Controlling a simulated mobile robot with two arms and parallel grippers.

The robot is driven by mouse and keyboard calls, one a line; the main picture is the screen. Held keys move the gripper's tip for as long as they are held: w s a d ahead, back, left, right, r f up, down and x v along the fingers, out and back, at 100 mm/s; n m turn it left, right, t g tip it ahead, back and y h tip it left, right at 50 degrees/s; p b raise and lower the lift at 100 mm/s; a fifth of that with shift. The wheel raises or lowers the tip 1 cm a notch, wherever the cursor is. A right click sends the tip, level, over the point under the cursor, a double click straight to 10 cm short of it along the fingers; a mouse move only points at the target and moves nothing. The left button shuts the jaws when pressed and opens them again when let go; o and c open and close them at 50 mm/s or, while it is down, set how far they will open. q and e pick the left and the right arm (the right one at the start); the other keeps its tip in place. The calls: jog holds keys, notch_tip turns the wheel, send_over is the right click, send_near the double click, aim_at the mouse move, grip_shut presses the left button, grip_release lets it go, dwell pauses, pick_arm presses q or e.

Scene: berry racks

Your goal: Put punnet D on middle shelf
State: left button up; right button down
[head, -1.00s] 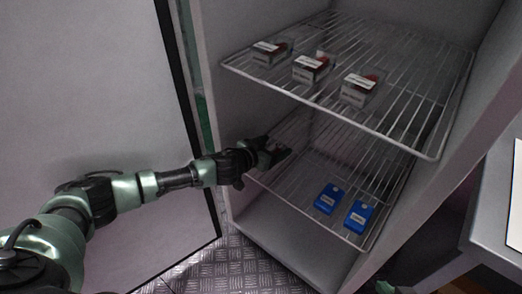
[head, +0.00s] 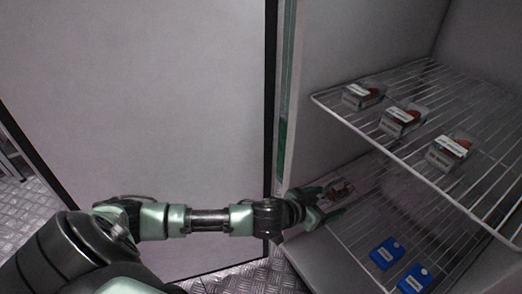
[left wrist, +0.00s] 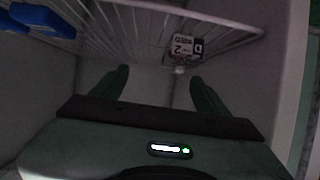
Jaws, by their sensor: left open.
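Punnet D (head: 338,191), a small clear box with a white label, rests on the lower wire rack (head: 372,233) near its left side. In the left wrist view its label with the letter D (left wrist: 187,47) shows beyond my fingers. My left gripper (head: 322,201) is at the left front of that rack, just before the punnet. In the left wrist view the left gripper (left wrist: 157,82) has its two fingers spread, with nothing between them and the punnet apart from them. My right gripper is not in view.
The upper wire rack (head: 375,126) bears three punnets (head: 362,95), (head: 402,120), (head: 448,152). Two blue boxes (head: 386,253), (head: 414,279) lie on the lower rack to the right. The cabinet's left wall (head: 335,80) is close to my arm, and an open door panel (head: 140,110) stands left.

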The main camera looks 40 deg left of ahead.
pick_arm(q)
jog(key=s+f+g+y, duration=0.1)
jog(key=s+g, duration=0.2)
jog(key=s, duration=0.7)
jog(key=s+a+f+n+g+y, duration=0.1)
jog(key=s+f+g, duration=0.1)
jog(key=s, duration=0.8)
jog(key=s+a+f+g+y, duration=0.1)
jog(key=s+g, duration=0.3)
jog(key=s, duration=0.6)
jog(key=shift+a+f+n+y, duration=0.2)
jog(key=shift+f+n+y, duration=0.1)
jog(key=shift+f, duration=0.35)
jog(key=shift+w+f, duration=0.1)
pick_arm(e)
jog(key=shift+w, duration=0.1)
